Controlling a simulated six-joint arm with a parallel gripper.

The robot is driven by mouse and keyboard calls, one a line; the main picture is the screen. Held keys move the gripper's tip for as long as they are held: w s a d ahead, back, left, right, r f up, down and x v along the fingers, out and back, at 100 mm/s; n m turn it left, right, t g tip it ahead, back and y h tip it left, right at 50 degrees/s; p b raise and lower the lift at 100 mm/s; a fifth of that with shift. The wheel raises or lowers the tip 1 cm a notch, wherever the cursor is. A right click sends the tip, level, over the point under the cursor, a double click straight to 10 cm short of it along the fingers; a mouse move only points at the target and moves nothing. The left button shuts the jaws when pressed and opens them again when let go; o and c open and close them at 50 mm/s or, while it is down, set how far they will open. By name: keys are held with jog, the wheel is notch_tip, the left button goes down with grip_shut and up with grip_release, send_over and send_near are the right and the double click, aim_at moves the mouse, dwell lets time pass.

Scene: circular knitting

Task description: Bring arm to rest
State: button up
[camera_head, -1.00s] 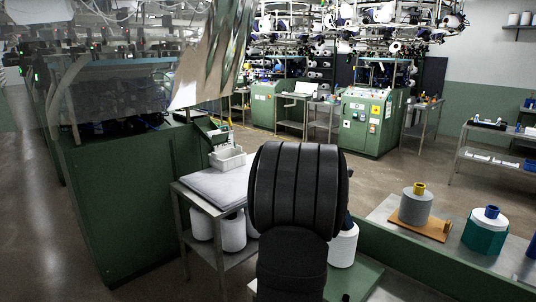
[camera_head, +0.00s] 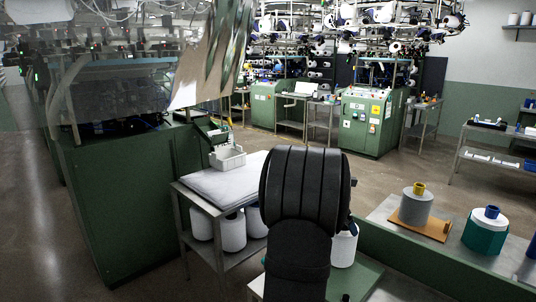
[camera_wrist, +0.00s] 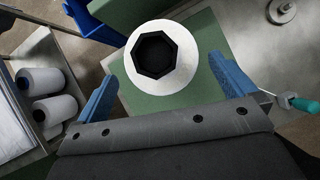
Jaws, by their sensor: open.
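My gripper (camera_wrist: 162,72) is open in the wrist view, its two blue fingers spread wide. A white yarn cone (camera_wrist: 188,88) with a black octagonal core stands on a green surface (camera_wrist: 203,34), seen from above between the fingers. The fingers look apart from it, and nothing is held. In the head view my dark arm stands at the middle front and hides the gripper. The white cone (camera_head: 344,246) shows partly behind the arm's right side, on the green surface (camera_head: 362,278).
A metal cart (camera_head: 187,232) at left carries a white pad, a white bin (camera_head: 228,158) and white cones (camera_head: 232,232) below. At right, a grey cone (camera_head: 415,206) and a teal-based cone (camera_head: 485,232) stand on a bench. A teal-handled tool (camera_wrist: 303,104) lies near the right finger.

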jog(key=x, duration=0.5)
jog(key=shift+d+f, duration=0.1)
jog(key=shift+f, duration=0.2)
notch_tip(320, 180, up, 6)
jog(key=shift+r, duration=0.1)
